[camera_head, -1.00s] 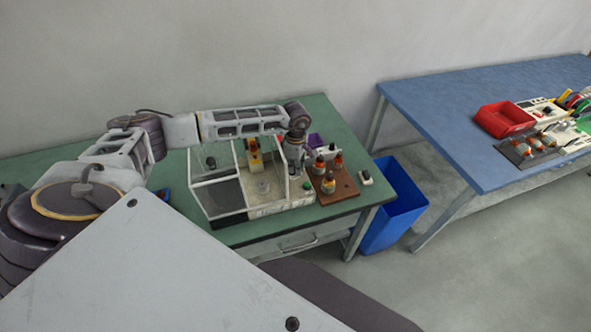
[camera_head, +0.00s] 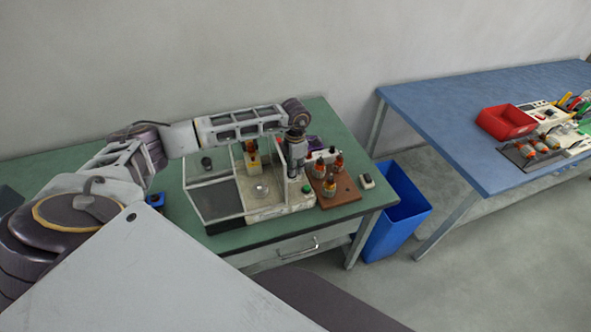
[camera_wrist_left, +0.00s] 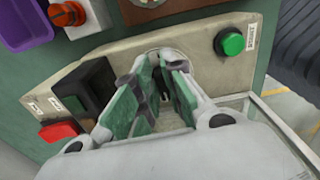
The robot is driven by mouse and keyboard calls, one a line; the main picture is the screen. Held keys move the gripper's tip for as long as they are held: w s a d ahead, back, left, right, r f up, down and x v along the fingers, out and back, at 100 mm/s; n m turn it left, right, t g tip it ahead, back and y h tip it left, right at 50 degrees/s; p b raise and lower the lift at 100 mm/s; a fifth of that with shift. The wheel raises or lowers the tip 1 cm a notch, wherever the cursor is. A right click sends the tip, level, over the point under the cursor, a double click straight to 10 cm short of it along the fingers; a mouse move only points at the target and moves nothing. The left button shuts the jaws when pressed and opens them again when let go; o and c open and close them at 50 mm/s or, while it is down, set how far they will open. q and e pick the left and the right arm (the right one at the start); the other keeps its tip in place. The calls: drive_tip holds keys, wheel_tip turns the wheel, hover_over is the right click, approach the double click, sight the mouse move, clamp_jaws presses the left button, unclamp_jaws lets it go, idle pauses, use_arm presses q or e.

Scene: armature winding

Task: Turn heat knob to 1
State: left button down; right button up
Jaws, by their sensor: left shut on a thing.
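My left gripper (camera_head: 294,178) points down at the front panel of the winding machine (camera_head: 270,213). In the left wrist view the green-padded fingers (camera_wrist_left: 158,100) straddle a small dark knob (camera_wrist_left: 163,84) on the beige panel (camera_wrist_left: 190,45). The fingers are shut on this knob and hide most of it. Its pointer and scale cannot be read, and I cannot tell from its markings whether it is the heat knob. A green button (camera_wrist_left: 232,42) is to its right; a black switch block (camera_wrist_left: 88,88) and a red button (camera_wrist_left: 58,131) are to its left. My right gripper is out of view.
A blue bin (camera_head: 400,205) stands by the green table (camera_head: 230,237). A blue table (camera_head: 450,110) holds a red tray (camera_head: 506,122).

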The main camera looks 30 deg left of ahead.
use_arm(q)
drive_tip(key=shift+w+a+n, duration=0.1)
drive_tip(key=shift+n, duration=0.5)
drive_tip(key=shift+r, duration=0.1)
drive_tip(key=c, duration=1.5)
unclamp_jaws()
wheel_tip(320, 180, up, 12)
